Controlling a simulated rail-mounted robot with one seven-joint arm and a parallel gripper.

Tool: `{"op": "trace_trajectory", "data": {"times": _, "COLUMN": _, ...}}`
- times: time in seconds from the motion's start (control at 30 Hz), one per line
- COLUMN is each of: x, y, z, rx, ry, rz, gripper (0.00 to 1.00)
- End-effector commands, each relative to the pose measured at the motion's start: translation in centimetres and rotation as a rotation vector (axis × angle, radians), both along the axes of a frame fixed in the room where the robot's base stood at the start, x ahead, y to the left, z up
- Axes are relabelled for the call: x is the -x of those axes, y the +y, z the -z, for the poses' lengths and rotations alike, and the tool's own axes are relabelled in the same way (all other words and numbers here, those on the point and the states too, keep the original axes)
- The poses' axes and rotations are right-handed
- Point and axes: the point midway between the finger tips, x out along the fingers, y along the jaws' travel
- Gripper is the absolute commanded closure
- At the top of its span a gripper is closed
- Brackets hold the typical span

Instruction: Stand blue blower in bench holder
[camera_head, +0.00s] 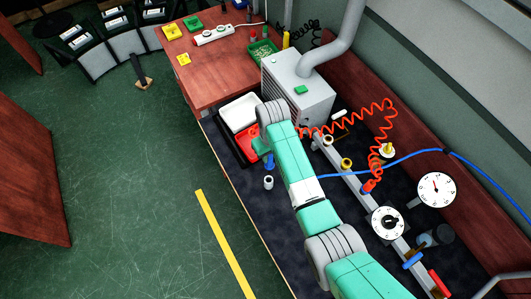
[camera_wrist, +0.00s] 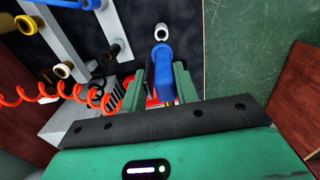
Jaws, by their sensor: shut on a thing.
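The blue blower (camera_head: 270,162) is between the green fingers of my gripper (camera_head: 263,149), which is shut on it. In the wrist view the blower (camera_wrist: 162,72) lies between the two fingers of my gripper (camera_wrist: 158,78). A small pale grey, ring-topped cup, apparently the bench holder (camera_head: 268,183), stands on the dark mat just in front of the blower. It also shows beyond the blower's far end in the wrist view (camera_wrist: 161,33). The blower looks apart from the cup; their height difference is hard to tell. My arm hides part of the mat.
A red tray (camera_head: 245,142) and a white tray (camera_head: 240,112) lie beside my gripper. A grey vented box (camera_head: 298,85) with a pipe stands behind. An orange coiled hose (camera_head: 390,112), a blue hose (camera_head: 420,152) and a rail with fittings lie right.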

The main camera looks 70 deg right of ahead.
Motion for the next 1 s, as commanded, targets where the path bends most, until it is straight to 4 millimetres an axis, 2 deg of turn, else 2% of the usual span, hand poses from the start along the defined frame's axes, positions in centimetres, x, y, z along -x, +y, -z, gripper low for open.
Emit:
{"op": "trace_trajectory", "data": {"times": 0.23, "x": 0.0, "y": 0.1, "z": -0.1, "rx": -0.001, "ry": 0.0, "rz": 0.0, "gripper": 0.83}}
{"op": "trace_trajectory", "data": {"times": 0.7, "x": -0.1, "y": 0.0, "z": 5.3, "rx": 0.001, "ry": 0.0, "rz": -0.002, "gripper": 0.83}}
{"op": "trace_trajectory", "data": {"times": 1.0, "x": 0.0, "y": 0.0, "z": 5.7, "rx": 0.001, "ry": -0.001, "rz": -0.001, "gripper": 0.83}}
